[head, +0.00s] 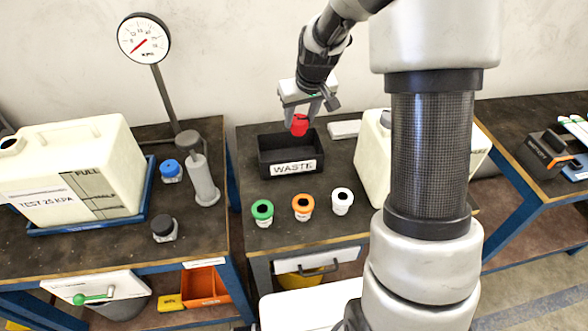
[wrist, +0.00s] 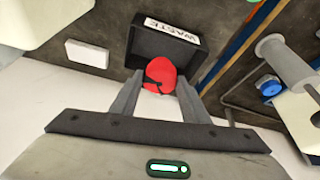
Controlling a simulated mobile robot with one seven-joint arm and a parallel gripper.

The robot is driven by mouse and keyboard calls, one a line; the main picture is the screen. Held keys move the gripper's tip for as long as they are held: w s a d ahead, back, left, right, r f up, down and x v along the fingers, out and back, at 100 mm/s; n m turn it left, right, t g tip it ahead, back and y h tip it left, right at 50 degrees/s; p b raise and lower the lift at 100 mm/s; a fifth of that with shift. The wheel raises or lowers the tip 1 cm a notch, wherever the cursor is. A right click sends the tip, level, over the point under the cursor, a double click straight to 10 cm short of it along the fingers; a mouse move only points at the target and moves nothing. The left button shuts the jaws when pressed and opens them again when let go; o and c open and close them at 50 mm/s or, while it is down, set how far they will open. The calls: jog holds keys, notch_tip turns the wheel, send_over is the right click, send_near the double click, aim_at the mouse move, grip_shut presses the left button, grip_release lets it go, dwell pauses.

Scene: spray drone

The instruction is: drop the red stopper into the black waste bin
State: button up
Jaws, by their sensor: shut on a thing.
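The red stopper (head: 299,125) is held between the fingers of my gripper (head: 308,108), which is shut on it. In the head view the stopper hangs at the back part of the black waste bin (head: 292,168), over its opening. The bin has a white label reading WASTE on its front. In the wrist view the stopper (wrist: 161,72) sits between the two fingertips of my gripper (wrist: 160,88), with the bin (wrist: 190,52) behind it. Part of the bin's inside is hidden by the stopper and fingers.
A grey pump (head: 203,178) and blue-capped jar (head: 170,171) stand on the left table.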

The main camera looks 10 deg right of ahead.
aim_at(299, 114)
jog(key=shift+n+y, duration=0.3)
jog(key=shift+n, duration=0.1)
jog(key=w+f+b, duration=0.2)
jog(key=w+f, duration=0.2)
jog(key=w, duration=0.1)
jog(key=shift+f+b, duration=0.3)
jog(key=shift+f, duration=0.1)
notch_tip(299, 114, down, 6)
jog(key=b, duration=0.3)
jog(key=shift+s+d+r, duration=0.1)
jog(key=shift+r, duration=0.15)
jog(key=o, duration=1.1)
jog(key=shift+o, duration=0.2)
jog(key=shift+r, duration=0.1)
jog(key=p+v, duration=0.2)
jog(key=v, duration=1.5)
jog(key=shift+r, duration=0.1)
